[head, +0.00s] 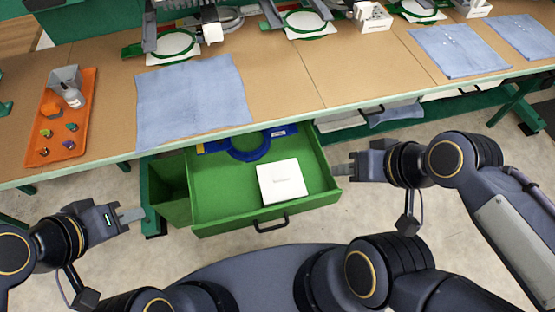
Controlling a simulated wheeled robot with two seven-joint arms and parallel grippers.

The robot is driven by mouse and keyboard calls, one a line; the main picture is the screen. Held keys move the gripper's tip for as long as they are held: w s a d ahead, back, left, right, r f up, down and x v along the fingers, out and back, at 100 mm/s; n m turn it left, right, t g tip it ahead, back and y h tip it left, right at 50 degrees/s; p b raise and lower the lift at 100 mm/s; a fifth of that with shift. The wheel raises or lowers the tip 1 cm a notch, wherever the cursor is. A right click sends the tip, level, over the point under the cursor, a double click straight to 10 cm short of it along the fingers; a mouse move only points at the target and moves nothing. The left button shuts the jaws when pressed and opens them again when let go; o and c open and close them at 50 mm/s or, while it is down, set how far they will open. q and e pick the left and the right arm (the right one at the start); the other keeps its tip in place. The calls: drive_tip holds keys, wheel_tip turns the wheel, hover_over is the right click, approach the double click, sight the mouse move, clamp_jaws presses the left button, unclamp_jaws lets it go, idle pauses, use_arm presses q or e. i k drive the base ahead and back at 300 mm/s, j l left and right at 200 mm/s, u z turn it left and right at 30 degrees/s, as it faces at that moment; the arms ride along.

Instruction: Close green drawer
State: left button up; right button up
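The green drawer (225,212) is pulled out from under the workbench, with a dark handle (271,223) on its front. Inside it are a white box (282,181) and a blue ring-shaped item (249,149). My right gripper (338,171) is beside the drawer's right side near its front corner; I cannot tell whether it touches. Its fingers look close together with nothing seen between them. My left gripper (134,215) is left of the drawer, apart from it, above the floor.
The workbench (280,80) spans the back. It carries an orange tray (84,130) with small items, a blue cloth (190,100) and embroidery machines with green hoops (175,44). A green leg (150,195) stands left of the drawer. Floor in front is partly clear.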

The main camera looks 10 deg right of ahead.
sight(225, 193)
drive_tip(key=k+l, duration=0.25)
drive_tip(key=k+j, duration=0.2)
drive_tip(key=j, duration=0.2)
drive_tip(key=k+j, duration=0.15)
drive_tip(key=j, duration=0.3)
drive_tip(key=k+j+z, duration=0.1)
drive_tip(key=j, duration=0.3)
drive_tip(key=k, duration=0.1)
